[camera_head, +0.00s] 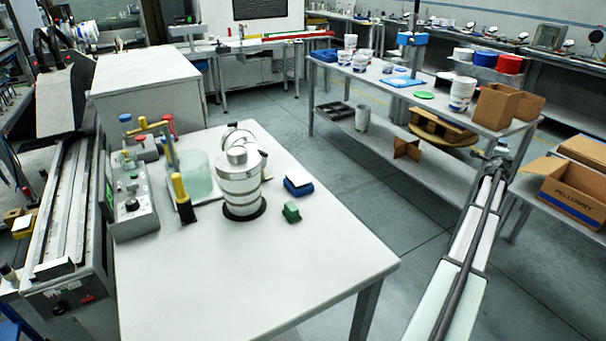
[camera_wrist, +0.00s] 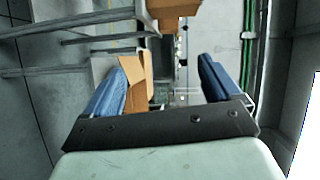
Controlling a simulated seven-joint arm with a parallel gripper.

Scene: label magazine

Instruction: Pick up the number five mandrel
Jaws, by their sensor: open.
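I cannot make out a number on any object, so I cannot tell which one is the number five mandrel. On the near white table (camera_head: 330,260) stands a white and silver banded cylinder (camera_head: 239,185) on a dark round base. A yellow and black upright piece (camera_head: 182,197) and a clear greenish vessel (camera_head: 198,178) stand left of it. My gripper (camera_wrist: 163,78) is open in the wrist view, its blue fingers apart with no object held between them. In the head view my arm reaches up along the right side, away from the near table.
A small blue box with a white top (camera_head: 298,185) and a green block (camera_head: 292,213) lie right of the cylinder. A control box (camera_head: 132,200) stands at the table's left. A far table (camera_head: 400,93) holds tubs and cardboard boxes. An open carton (camera_head: 570,193) is at right. The near table's front is clear.

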